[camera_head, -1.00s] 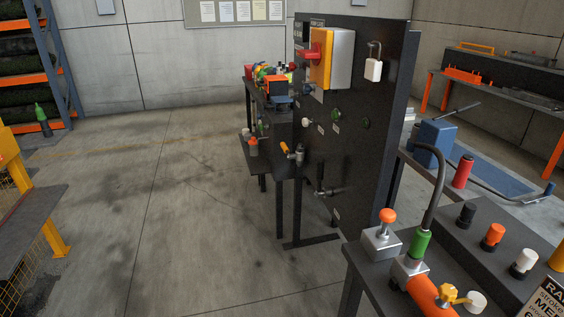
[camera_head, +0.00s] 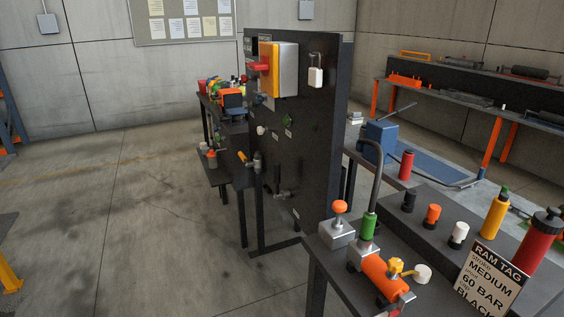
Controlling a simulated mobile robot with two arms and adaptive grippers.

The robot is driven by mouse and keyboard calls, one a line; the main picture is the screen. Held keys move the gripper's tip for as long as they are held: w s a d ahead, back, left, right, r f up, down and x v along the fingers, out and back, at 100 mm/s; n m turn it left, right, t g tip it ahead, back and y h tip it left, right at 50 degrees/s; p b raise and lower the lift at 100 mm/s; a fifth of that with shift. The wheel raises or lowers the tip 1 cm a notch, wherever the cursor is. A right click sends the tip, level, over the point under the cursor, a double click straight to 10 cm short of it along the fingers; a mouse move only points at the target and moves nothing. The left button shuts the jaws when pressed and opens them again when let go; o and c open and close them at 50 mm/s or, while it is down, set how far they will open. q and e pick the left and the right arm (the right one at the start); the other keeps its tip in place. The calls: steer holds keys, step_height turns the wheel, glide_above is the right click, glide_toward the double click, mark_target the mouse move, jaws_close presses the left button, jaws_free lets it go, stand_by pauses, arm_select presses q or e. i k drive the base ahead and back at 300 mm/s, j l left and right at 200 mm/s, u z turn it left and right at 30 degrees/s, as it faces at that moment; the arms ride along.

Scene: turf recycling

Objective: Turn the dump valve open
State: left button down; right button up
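No part is labelled as the dump valve, so I cannot tell which one it is. On the near bench, an orange cylinder (camera_head: 384,279) carries a yellow star-shaped knob (camera_head: 397,268) with a white round end (camera_head: 422,273) beside it. A green grip (camera_head: 368,226) stands behind it with a dark curved hose above. An orange mushroom knob (camera_head: 340,207) tops a grey metal block (camera_head: 338,232). On the black upright panel (camera_head: 315,150), an orange-handled valve (camera_head: 250,161) sticks out low on the left edge, and another metal fitting (camera_head: 284,195) sits lower. Neither gripper is in view.
The near bench also holds black, orange and white capped posts (camera_head: 433,214), yellow and red bottles (camera_head: 493,215), and a RAM TAG sign (camera_head: 490,282). A red switch (camera_head: 259,67) and padlock (camera_head: 316,76) are on the panel. Open concrete floor (camera_head: 140,230) lies left.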

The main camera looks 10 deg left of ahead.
mark_target(242, 156)
steer(key=i+j+z, duration=0.45)
steer(key=j, duration=0.25)
steer(key=j+z, duration=0.25)
steer(key=i+j+z, duration=0.2)
steer(key=j, duration=0.3)
steer(key=k, duration=0.05)
